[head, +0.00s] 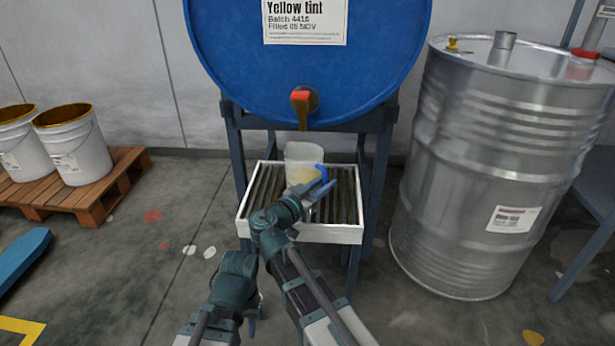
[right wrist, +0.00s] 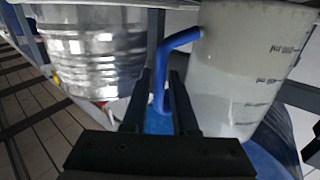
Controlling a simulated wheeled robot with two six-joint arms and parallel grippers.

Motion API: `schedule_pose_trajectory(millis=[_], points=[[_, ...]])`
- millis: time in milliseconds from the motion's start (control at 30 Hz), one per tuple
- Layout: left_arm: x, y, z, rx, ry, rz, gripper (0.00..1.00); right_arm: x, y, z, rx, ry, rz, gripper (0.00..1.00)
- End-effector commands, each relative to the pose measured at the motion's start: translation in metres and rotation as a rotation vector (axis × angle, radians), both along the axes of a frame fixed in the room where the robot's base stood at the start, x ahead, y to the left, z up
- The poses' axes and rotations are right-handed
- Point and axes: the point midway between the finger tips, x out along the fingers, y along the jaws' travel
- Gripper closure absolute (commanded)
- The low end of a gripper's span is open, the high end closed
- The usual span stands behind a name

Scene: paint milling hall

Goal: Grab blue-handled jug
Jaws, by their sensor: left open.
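The blue-handled jug (head: 303,157) is a translucent white measuring jug with pale contents. It stands upright on a slatted white-rimmed tray (head: 302,232) under the tap of a blue drum. Its blue handle (head: 322,174) points right and towards me. My right gripper (head: 318,189) is at the handle. In the right wrist view, the handle (right wrist: 161,90) lies between the two black fingers of the right gripper (right wrist: 162,75), with a gap beside it; the jug's graduated wall (right wrist: 235,75) is to the right. My left gripper (head: 254,322) is low, apart from the jug, mostly hidden by its wrist.
The blue drum (head: 225,50), with its red-handled tap (head: 301,98), rests above the tray on a dark blue stand (head: 375,180). A large steel drum (head: 470,150) stands close on the right. White buckets (head: 80,155) sit on a wooden pallet (head: 120,185) at left.

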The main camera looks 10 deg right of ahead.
Motion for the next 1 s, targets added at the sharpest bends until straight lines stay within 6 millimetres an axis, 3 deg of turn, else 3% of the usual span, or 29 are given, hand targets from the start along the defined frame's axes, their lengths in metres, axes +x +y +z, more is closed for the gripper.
schedule_pose_trajectory(millis=[33,133,1000], points=[[0.0001,0.0000,0.0000,0.000,0.000,0.000,0.59,0.0000,-0.0001,0.0000,0.000,0.000,0.000,0.84],[0.0001,0.0000,0.0000,0.000,0.000,0.000,0.59,0.0000,-0.0001,0.0000,0.000,0.000,0.000,1.00],[0.0001,0.0000,0.0000,0.000,0.000,0.000,0.59,0.0000,-0.0003,0.0000,0.000,0.000,0.000,1.00]])
